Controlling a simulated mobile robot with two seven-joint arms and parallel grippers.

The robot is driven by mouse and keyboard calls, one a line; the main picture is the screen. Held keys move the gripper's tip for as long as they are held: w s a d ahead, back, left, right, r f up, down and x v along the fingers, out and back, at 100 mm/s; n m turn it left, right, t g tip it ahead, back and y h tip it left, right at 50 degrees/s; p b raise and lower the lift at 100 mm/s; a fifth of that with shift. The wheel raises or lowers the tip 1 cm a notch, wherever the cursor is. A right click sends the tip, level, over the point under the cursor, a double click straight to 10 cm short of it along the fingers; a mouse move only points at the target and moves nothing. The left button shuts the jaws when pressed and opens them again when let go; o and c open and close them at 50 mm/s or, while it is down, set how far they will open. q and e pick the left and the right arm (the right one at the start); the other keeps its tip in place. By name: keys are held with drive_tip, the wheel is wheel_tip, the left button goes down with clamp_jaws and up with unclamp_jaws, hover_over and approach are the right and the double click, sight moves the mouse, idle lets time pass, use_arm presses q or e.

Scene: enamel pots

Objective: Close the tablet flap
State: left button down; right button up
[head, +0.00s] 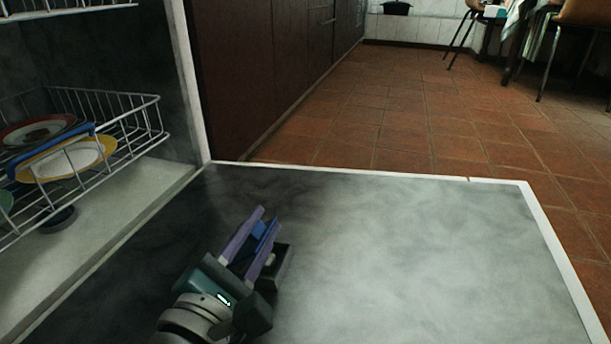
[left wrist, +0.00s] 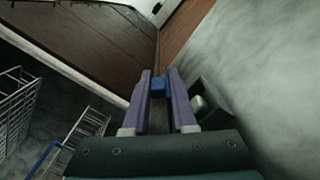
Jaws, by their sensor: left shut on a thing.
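My left gripper (head: 255,240) reaches over the open dishwasher door (head: 420,250), low and left of its middle. Its two purple fingers are shut on a small blue piece (head: 266,232), which looks like the tablet flap. The blue piece also shows between the fingertips in the left wrist view (left wrist: 157,85). A dark grey dispenser box (head: 284,264) on the door's inner face is just right of the fingers. A pale rounded thing (left wrist: 202,103) shows at the box in the left wrist view. The flap's hinge is hidden. My right gripper is not in view.
A wire rack (head: 140,125) with plates stands in the dishwasher at left. Dark cabinets (head: 270,60) run behind the door. The tiled floor (head: 420,120) is open beyond it, with chairs and a table far at upper right.

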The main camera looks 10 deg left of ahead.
use_arm(q)
drive_tip(key=shift+r, duration=0.1)
drive_tip(key=c, duration=1.2)
unclamp_jaws()
drive_tip(key=o, duration=0.4)
drive_tip(key=shift+s+a, duration=0.1)
drive_tip(key=shift+a, duration=0.05)
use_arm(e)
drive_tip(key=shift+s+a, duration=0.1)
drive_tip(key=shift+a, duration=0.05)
use_arm(q)
drive_tip(key=shift+s, duration=0.1)
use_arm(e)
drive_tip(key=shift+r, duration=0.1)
use_arm(q)
drive_tip(key=s+p, duration=0.1)
drive_tip(key=s, duration=0.2)
drive_tip(key=s+p, duration=0.1)
drive_tip(key=s, duration=0.2)
drive_tip(key=s+p, duration=0.2)
drive_tip(key=shift+s+a, duration=0.35)
drive_tip(key=shift+s, duration=0.05)
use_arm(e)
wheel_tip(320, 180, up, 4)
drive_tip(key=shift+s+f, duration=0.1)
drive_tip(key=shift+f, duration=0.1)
use_arm(q)
drive_tip(key=shift+s, duration=0.45)
